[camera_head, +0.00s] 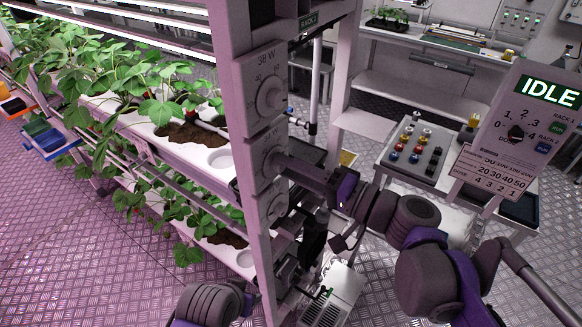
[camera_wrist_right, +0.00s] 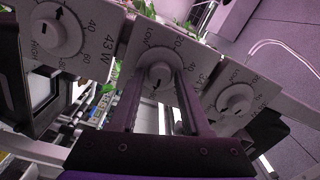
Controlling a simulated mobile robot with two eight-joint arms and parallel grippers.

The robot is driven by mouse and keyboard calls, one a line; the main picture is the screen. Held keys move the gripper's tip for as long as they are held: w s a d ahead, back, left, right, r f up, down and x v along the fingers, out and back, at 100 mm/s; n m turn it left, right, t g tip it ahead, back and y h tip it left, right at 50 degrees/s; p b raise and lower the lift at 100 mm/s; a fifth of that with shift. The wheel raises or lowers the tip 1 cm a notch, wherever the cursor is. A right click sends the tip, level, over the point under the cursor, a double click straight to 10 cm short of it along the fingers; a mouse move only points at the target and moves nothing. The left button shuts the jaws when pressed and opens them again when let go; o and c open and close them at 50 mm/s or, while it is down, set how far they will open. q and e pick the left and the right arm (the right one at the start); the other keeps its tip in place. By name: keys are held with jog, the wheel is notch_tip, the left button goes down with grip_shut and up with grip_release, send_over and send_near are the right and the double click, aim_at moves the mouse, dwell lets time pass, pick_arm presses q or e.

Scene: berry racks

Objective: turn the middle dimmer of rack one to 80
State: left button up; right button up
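The upright post (camera_head: 236,70) carries three dimmers in a column. The top dimmer (camera_head: 269,98) is clear and its plate reads 38 W. The middle dimmer (camera_head: 273,161) has my right gripper (camera_head: 287,163) right at its face. The bottom dimmer (camera_head: 277,208) is partly in view. In the right wrist view, the open fingers of my right gripper (camera_wrist_right: 163,85) stand on either side of the middle dimmer's knob (camera_wrist_right: 158,77); contact is unclear. LOW and 20 show on its plate, but its setting cannot be read. My left gripper is out of view.
In the right wrist view, the bottom dimmer (camera_wrist_right: 57,31), marked 43 W, is at the left and the top dimmer (camera_wrist_right: 238,101) at the right, both close beside the fingers. Planted shelves (camera_head: 158,125) fill the left. A control panel (camera_head: 525,120) reads IDLE at the right.

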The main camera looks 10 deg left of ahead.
jog(key=shift+o, duration=1.2)
jog(key=shift+d, duration=0.1)
jog(key=v, duration=1)
jog(key=shift+s+d+b, duration=0.15)
jog(key=shift+d+b, duration=0.15)
